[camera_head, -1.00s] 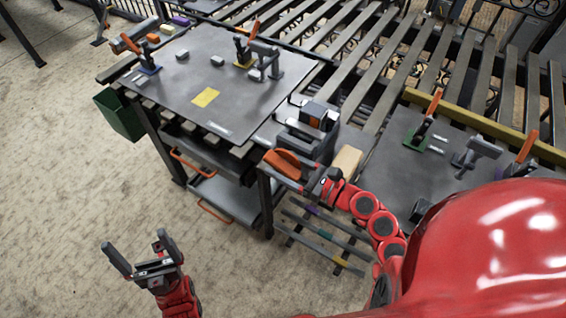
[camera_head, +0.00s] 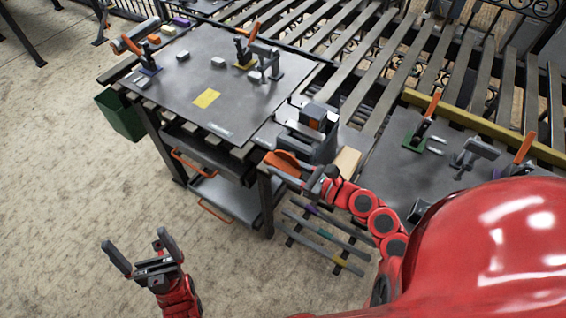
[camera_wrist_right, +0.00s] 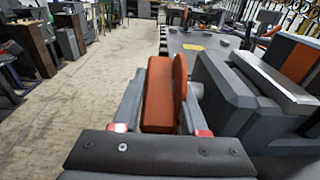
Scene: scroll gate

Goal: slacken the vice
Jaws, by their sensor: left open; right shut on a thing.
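The grey vice (camera_head: 318,147) sits at the right front corner of the workbench and holds a grey and orange block (camera_head: 312,116) in its jaws. The right wrist view shows the vice's grey body (camera_wrist_right: 232,92) and the block (camera_wrist_right: 292,57) at the right. The vice's orange handle (camera_head: 279,157) faces my right gripper (camera_head: 289,168). In the right wrist view the orange handle (camera_wrist_right: 159,95) lies between the two fingers, which are shut on it. My left gripper (camera_head: 134,243) is open and empty over the floor, apart from the bench.
The workbench top (camera_head: 180,85) carries toggle clamps, small blocks and a yellow note (camera_head: 206,98). A green bin (camera_head: 121,115) hangs on its left side. A tan block (camera_head: 347,161) lies right of the vice. The floor around my left gripper is clear.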

